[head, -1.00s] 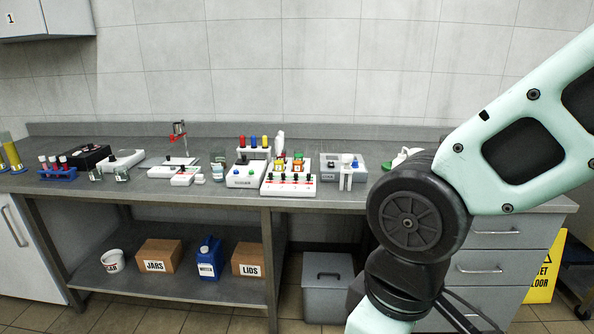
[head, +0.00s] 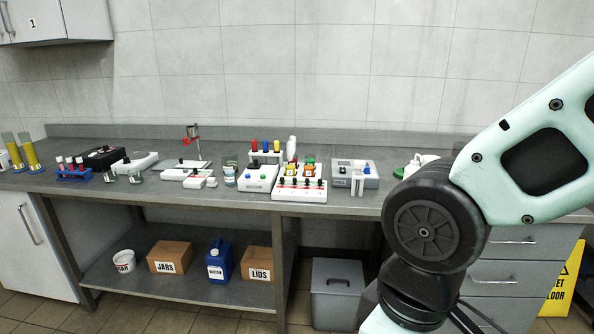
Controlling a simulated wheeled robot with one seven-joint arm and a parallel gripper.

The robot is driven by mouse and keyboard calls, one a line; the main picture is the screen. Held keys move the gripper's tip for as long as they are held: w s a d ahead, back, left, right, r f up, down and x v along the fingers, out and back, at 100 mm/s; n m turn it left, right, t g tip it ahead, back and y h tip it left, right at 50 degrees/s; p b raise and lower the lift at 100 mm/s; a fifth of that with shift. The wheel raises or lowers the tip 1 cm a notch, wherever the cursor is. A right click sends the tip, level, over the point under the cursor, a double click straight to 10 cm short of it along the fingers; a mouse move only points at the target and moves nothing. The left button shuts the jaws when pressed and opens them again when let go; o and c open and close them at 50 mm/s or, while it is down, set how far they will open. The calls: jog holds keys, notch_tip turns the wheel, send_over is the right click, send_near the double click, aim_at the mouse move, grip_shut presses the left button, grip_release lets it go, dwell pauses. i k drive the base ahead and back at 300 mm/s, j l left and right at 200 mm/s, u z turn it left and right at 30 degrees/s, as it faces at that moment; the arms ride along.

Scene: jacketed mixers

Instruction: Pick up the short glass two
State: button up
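Two short clear glasses stand side by side near the front edge of the bench, left of its middle: a left short glass (head: 109,174) and a right short glass (head: 136,176). They are small in the head view, and I cannot read which one is numbered two. A taller glass (head: 229,174) with a label stands further right, beside the white devices. My gripper is outside the head view; only my arm shows at the right, so its fingers are hidden.
A blue rack (head: 74,174) with red-capped tubes stands just left of the short glasses. A white plate device (head: 135,162) and a black device (head: 104,157) are behind them. Yellow cylinders (head: 31,152) stand at far left. Bare bench (head: 110,189) lies in front.

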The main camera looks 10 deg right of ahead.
aim_at(291, 169)
jog(key=i+u, duration=0.15)
jog(key=i, duration=0.3)
jog(key=i+l+u, duration=0.15)
jog(key=i, duration=0.3)
jog(key=i+l+u, duration=0.15)
jog(key=i, duration=0.25)
jog(key=i+l+u, duration=0.2)
jog(key=i, duration=0.25)
